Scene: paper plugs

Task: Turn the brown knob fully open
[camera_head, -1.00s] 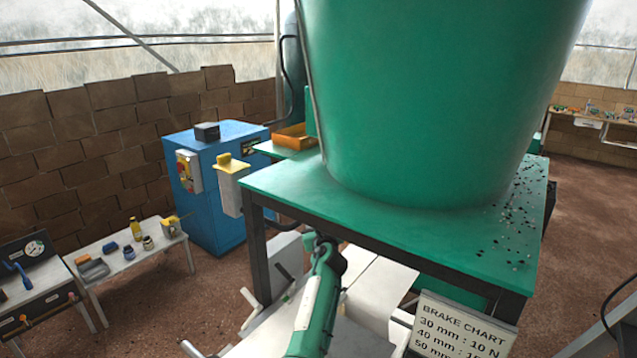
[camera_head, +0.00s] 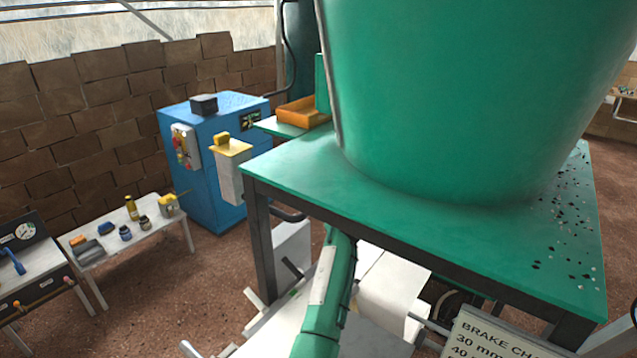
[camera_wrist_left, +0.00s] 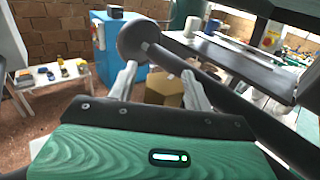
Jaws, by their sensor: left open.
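In the head view my left forearm passes under the green table, hiding the hand. My right gripper is out of view.
The green table (camera_head: 290,180) carries a big green tub (camera_head: 460,90). Below it are white surfaces and a brake chart sign (camera_head: 490,340). A blue cabinet (camera_head: 205,165) and a low white bench (camera_head: 105,243) with small pots stand left, with open floor between.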

